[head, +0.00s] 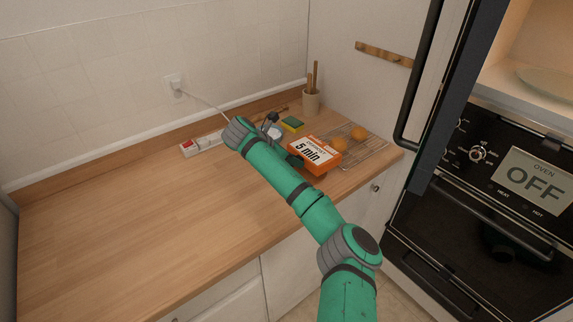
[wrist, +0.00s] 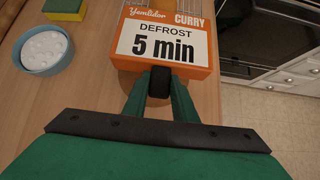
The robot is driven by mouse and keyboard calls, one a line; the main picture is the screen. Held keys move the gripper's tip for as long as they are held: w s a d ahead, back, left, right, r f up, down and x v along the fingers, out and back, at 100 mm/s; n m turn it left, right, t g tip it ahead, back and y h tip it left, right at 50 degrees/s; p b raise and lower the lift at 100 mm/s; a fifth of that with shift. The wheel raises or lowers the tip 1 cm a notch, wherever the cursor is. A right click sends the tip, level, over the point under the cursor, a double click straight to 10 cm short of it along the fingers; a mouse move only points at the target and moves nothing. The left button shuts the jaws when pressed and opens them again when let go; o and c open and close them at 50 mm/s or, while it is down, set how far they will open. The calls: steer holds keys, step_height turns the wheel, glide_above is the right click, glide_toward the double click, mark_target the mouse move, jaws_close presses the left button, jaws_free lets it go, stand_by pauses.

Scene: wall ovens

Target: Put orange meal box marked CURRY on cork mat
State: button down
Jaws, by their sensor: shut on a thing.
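The orange meal box (head: 322,165) has a white label reading DEFROST 5 min. In the wrist view the word CURRY shows on the box (wrist: 190,56) along its top edge. My gripper (wrist: 160,82) is shut on the near edge of the box, at the middle below the label. In the head view my gripper (head: 295,161) is at the left side of the box, partly hidden by my arm. The box is over the back right of the wooden counter; I cannot tell its height above it. I see no cork mat in either view.
A wire rack (head: 372,150) with orange fruits lies right of the box. A sponge (head: 292,124), a bowl (wrist: 48,52) and a utensil pot (head: 311,102) stand behind. An open dark door (head: 455,90) juts out at right. The left counter (head: 110,210) is clear.

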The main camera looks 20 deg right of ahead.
steer(key=shift+w+f, duration=0.25)
steer(key=f, duration=0.1)
steer(key=w+f, duration=0.1)
steer(key=f, duration=0.1)
steer(key=shift+f, duration=0.1)
steer(key=shift+s+a+f, duration=0.2)
steer(key=shift+a, duration=0.05)
steer(key=shift+s+d, duration=0.1)
steer(key=shift+f, duration=0.15)
steer(key=c, duration=1.4)
jaws_free()
steer(key=shift+c, duration=0.2)
